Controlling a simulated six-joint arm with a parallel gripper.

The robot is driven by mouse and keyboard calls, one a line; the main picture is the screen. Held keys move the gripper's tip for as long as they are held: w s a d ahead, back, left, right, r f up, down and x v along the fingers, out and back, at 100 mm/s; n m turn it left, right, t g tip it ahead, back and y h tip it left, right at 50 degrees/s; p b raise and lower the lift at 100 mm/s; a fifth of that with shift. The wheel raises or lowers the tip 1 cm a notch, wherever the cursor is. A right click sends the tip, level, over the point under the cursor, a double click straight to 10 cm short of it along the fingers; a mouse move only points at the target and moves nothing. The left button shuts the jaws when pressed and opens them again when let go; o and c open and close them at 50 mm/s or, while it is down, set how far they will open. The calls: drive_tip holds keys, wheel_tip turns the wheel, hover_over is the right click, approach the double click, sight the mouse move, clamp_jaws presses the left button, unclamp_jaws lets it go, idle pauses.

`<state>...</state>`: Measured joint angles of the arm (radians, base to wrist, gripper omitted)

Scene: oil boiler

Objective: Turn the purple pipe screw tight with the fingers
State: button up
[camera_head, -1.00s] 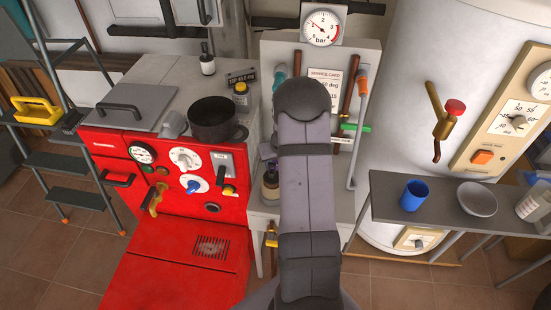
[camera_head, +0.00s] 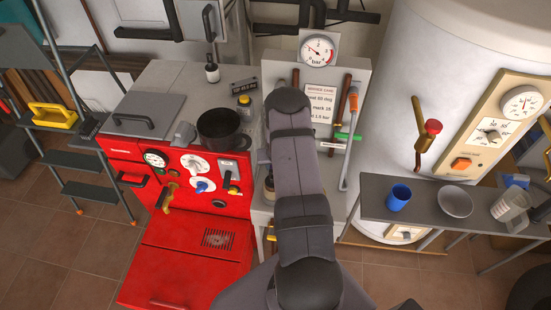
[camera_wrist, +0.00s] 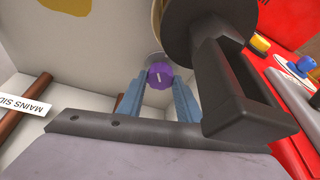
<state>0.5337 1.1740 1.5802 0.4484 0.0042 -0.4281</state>
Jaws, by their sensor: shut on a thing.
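The purple pipe screw (camera_wrist: 160,76) shows in the wrist view as a small ridged knob with a pale line on its face, in front of a grey round fitting. My gripper (camera_wrist: 158,84) has its two blue-grey fingers on either side of it, and they are shut on it. In the head view my arm covers the screw and the fingers, in front of the pale panel (camera_head: 361,85).
In the wrist view a large black part with a square opening (camera_wrist: 240,90) is close on the right. A brown pipe with a label (camera_wrist: 22,106) is on the left. The red boiler (camera_head: 190,250) stands left of my arm, and a grey shelf (camera_head: 430,207) stands right.

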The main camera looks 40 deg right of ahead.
drive_tip(key=shift+w+r+p, duration=0.35)
drive_tip(key=shift+r+p, duration=0.2)
drive_tip(key=shift+p, duration=1.7)
drive_tip(key=shift+s+f+m+p, duration=0.1)
drive_tip(key=shift+f+m+p, duration=0.25)
drive_tip(key=shift+p, duration=0.25)
drive_tip(key=o, duration=1)
drive_tip(key=shift+s, duration=0.1)
drive_tip(key=shift+o, duration=0.2)
drive_tip(key=shift+f, duration=0.1)
drive_tip(key=shift+s, duration=0.1)
drive_tip(key=b+v, duration=0.2)
drive_tip(key=v, duration=0.5)
drive_tip(key=shift+a, duration=0.2)
